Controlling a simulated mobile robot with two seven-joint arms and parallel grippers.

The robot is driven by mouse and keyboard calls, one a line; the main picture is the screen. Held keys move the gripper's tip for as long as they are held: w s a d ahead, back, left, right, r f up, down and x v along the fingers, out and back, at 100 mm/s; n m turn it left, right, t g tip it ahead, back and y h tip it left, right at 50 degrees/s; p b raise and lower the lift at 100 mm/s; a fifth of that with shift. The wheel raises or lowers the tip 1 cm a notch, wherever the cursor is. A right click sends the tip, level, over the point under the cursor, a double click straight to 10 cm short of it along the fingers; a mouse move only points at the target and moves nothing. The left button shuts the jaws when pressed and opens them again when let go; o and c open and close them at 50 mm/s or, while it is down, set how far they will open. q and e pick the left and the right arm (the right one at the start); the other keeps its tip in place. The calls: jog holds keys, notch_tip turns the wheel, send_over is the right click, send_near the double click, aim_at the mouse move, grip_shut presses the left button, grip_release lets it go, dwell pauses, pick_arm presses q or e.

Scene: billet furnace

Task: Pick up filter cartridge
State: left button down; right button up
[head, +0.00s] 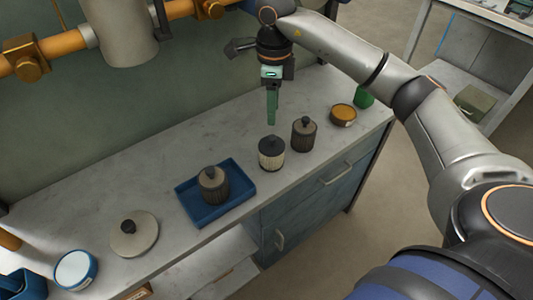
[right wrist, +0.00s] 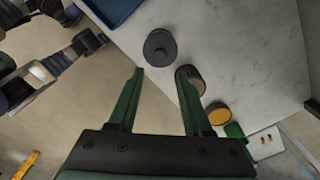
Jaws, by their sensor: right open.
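A pale ribbed filter cartridge with a black top and knob (head: 272,153) stands upright on the grey bench. A dark brown ribbed cartridge (head: 304,134) stands just right of it. A third, brownish cartridge (head: 213,185) stands in a blue tray (head: 203,213). My right gripper (head: 272,120) points down, open and empty, above and behind the pale cartridge. In the right wrist view the gripper (right wrist: 158,72) shows two spread green fingers; a round dark cartridge top (right wrist: 160,47) lies beyond the gap, and the brown cartridge (right wrist: 195,79) is beside the right finger. My left gripper is not in view.
An amber-topped tin (head: 343,114) and a green object (head: 364,97) are at the bench's right end. A round knobbed lid (head: 133,234) and a white-topped blue tin (head: 75,269) are at the left. Orange pipework (head: 60,45) runs along the wall behind. Bench behind the cartridges is clear.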

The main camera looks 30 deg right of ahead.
aim_at(272, 137)
notch_tip(272, 137, down, 9)
jog(key=shift+f, duration=0.2)
dwell(0.3)
jog(key=shift+c, duration=0.2)
grip_shut()
dwell(1.2)
